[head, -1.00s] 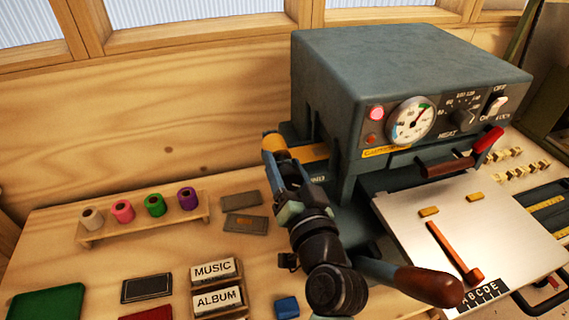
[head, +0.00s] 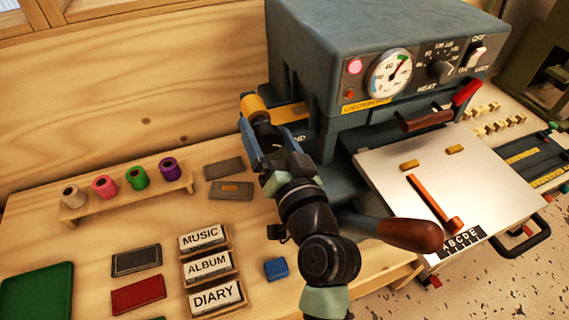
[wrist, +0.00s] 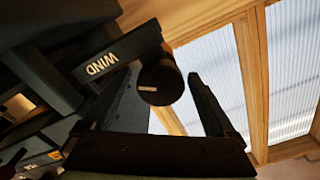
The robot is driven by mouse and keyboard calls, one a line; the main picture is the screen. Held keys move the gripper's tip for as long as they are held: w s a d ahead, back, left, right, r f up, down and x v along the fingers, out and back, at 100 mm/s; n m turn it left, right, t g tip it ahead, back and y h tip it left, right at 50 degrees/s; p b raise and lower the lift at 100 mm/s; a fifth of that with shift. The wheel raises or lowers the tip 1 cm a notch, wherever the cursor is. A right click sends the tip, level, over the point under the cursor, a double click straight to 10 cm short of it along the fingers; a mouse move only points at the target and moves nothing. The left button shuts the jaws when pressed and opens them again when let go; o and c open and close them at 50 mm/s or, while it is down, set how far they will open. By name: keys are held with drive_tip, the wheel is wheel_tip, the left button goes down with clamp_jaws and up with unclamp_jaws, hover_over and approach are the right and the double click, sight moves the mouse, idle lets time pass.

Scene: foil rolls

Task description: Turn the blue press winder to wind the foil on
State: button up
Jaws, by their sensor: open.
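The blue-grey press (head: 390,40) stands at the back of the bench. Its winder is a dark round knob (wrist: 160,84) beside a bar lettered WIND (wrist: 103,64) in the wrist view. A gold foil roll (head: 254,104) sticks out at the press's left side in the head view. My gripper (head: 260,138) is at that side, just below the roll. In the wrist view my gripper (wrist: 160,76) is open, with one finger on each side of the knob. Whether the fingers touch the knob cannot be told.
A rack (head: 130,198) of several foil rolls and title blocks (head: 210,268) lie left of my arm. A brown-handled lever (head: 410,234) sticks out close to my arm's right. The press's pale plate (head: 470,180) lies beyond it.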

drive_tip(key=b+v, duration=0.2)
drive_tip(key=v, duration=0.8)
drive_tip(key=shift+s+d, duration=0.15)
drive_tip(key=shift+s, duration=0.25)
